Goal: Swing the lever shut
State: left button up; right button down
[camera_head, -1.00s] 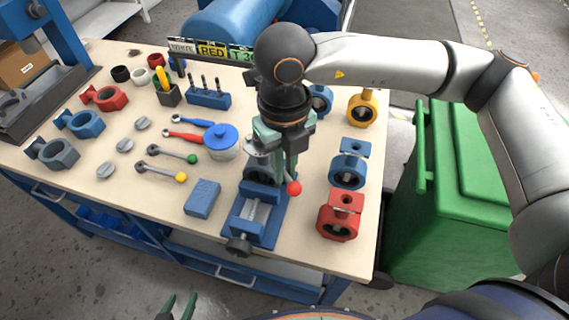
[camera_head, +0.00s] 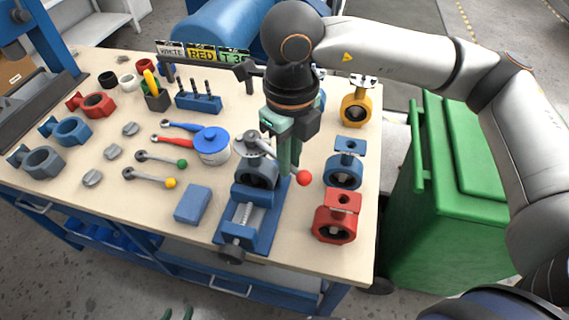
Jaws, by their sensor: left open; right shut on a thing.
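A dark valve body (camera_head: 256,174) is clamped in the blue vise (camera_head: 243,217) near the bench's front edge. Its grey lever (camera_head: 262,145) sits on top and reaches right and toward the front, ending in a red knob (camera_head: 303,178). My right gripper (camera_head: 290,168) comes down from above with its green fingers shut on the lever, between hub and knob. The fingers hide part of the lever. My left gripper (camera_head: 178,314) shows only its green fingertips at the bottom edge. They are apart and empty, away from the bench.
Red (camera_head: 335,217), blue (camera_head: 344,168) and yellow (camera_head: 356,105) valves stand along the bench's right side. Loose levers, a blue-lidded pot (camera_head: 212,146) and a blue block (camera_head: 192,205) lie to the left. A green bin (camera_head: 455,190) stands right of the bench.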

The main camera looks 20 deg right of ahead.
jog(key=w+d+n+b, duration=0.1)
jog(key=n, duration=0.1)
jog(key=w+d+n+b, duration=0.1)
jog(key=n+b, duration=0.1)
jog(key=w+d+n+b, duration=0.1)
jog(key=d+n, duration=0.1)
jog(key=shift+w+f+n, duration=0.1)
jog(key=shift+w+n, duration=0.15)
jog(key=shift+n, duration=0.05)
jog(key=c, duration=0.8)
grip_release()
dwell(0.3)
notch_tip(320, 180, up, 7)
jog(key=p, duration=0.4)
jog(key=shift+p, duration=0.3)
jog(key=shift+s+a, duration=0.1)
dwell(0.4)
